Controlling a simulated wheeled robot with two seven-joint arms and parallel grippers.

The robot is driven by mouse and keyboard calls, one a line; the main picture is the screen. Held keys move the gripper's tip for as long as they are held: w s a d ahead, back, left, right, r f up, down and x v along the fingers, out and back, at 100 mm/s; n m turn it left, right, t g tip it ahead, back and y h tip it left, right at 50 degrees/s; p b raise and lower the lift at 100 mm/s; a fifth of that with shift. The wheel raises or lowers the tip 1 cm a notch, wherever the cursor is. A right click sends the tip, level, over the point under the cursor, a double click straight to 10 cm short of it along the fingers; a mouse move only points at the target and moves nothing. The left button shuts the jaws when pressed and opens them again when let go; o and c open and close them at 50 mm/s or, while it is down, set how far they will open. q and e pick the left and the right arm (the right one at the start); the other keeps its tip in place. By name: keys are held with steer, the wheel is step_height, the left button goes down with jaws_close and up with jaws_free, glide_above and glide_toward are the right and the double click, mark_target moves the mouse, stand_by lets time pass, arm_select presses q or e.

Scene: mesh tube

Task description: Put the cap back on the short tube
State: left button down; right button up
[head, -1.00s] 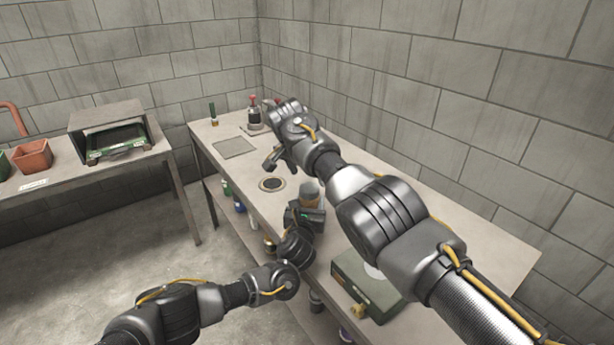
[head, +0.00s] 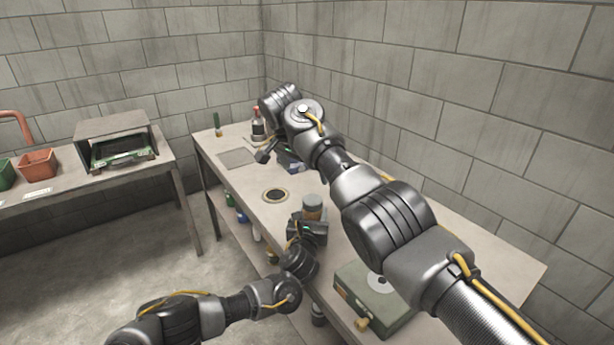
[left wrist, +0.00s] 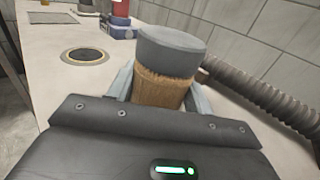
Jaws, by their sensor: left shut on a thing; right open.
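A short upright brown cylinder with a grey top piece, which looks like the short tube (left wrist: 165,88), is held in my left gripper (left wrist: 163,98). The grey top piece (left wrist: 170,50) sits on its upper end; I cannot tell whether it is the cap. In the head view the tube (head: 312,212) stands up from my left gripper (head: 308,228) near the table's front edge. My right gripper (head: 270,155) is open over the far part of the table, by a blue item (head: 294,167). It is partly hidden by its own arm. No separate cap is clearly visible.
A dark round inset (head: 275,195) and a square plate (head: 238,158) lie on the table (head: 222,180). A red-topped bottle (head: 258,125) and a green item (head: 217,125) stand at the back. A green-grey box (head: 372,297) sits at the near end. A wall runs along the right.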

steer(key=shift+s+r, duration=0.1)
steer(key=shift+r, duration=0.2)
arm_select(q)
steer(key=c, duration=0.5)
jaws_free()
steer(key=s, duration=0.3)
steer(key=s+a+p, duration=0.1)
steer(key=s, duration=0.6)
steer(key=shift+s+a, duration=0.3)
steer(key=shift+a, duration=0.05)
arm_select(e)
steer(key=shift+r, duration=0.7)
